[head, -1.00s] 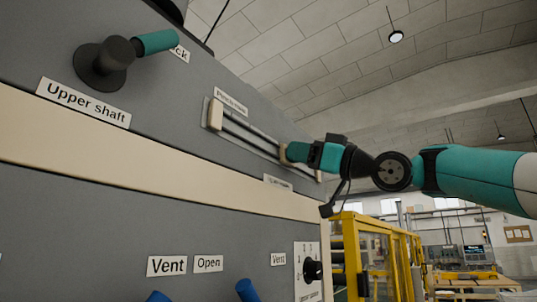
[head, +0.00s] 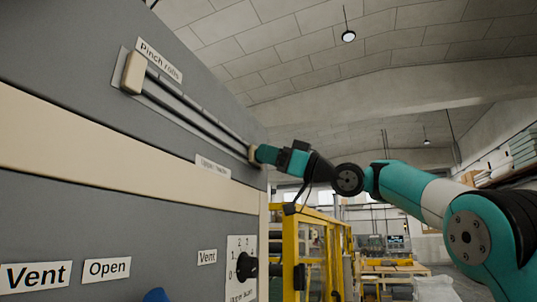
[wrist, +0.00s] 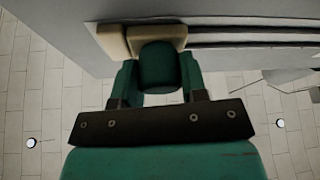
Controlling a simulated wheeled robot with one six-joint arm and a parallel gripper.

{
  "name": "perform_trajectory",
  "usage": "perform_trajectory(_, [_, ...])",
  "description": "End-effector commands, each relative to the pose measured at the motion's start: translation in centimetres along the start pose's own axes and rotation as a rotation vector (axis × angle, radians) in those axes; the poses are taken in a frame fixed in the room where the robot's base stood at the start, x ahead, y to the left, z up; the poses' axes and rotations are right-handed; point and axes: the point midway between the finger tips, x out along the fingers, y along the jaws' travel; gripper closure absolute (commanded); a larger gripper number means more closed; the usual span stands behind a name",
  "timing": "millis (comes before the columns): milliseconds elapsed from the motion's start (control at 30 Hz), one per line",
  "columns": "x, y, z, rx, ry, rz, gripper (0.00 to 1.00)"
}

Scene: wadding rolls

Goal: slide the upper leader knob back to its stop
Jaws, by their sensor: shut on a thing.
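The slide labelled "Pinch rolls" has two dark rails (head: 195,112) on the grey panel, with a cream end block (head: 131,72) at its near left end. My gripper (head: 268,154) is at the far right end of the rails, beside the panel's edge. In the wrist view my gripper (wrist: 159,75) is shut on the dark teal knob (wrist: 158,66), one finger on each side. The knob sits on a cream carriage (wrist: 172,36). A cream end block (wrist: 112,41) is close beside the carriage; whether they touch is hard to tell.
Below the slide are a cream band (head: 120,155), "Vent" (head: 35,276) and "Open" (head: 106,268) labels and a black rotary knob (head: 247,265). A yellow frame (head: 290,250) stands beyond the panel. Space right of the panel is open around my arm.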

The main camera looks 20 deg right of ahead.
Motion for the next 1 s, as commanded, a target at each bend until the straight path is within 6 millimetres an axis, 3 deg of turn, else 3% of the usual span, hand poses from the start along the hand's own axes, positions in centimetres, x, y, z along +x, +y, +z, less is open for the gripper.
perform_trajectory(67, [-0.1, 0.5, 0.0, 0.001, 0.003, 0.014, 1.00])
perform_trajectory(100, [-0.1, 0.5, 0.0, 0.001, 0.003, 0.013, 0.51])
perform_trajectory(200, [-0.1, 0.4, 0.0, 0.001, 0.003, 0.012, 0.35])
perform_trajectory(567, [-0.9, 0.3, 0.1, -0.001, 0.002, 0.011, 0.35])
perform_trajectory(767, [-4.8, 0.3, 0.5, -0.004, 0.003, 0.014, 0.35])
perform_trajectory(1000, [-11.1, 0.2, 0.5, -0.005, 0.002, 0.015, 0.35])
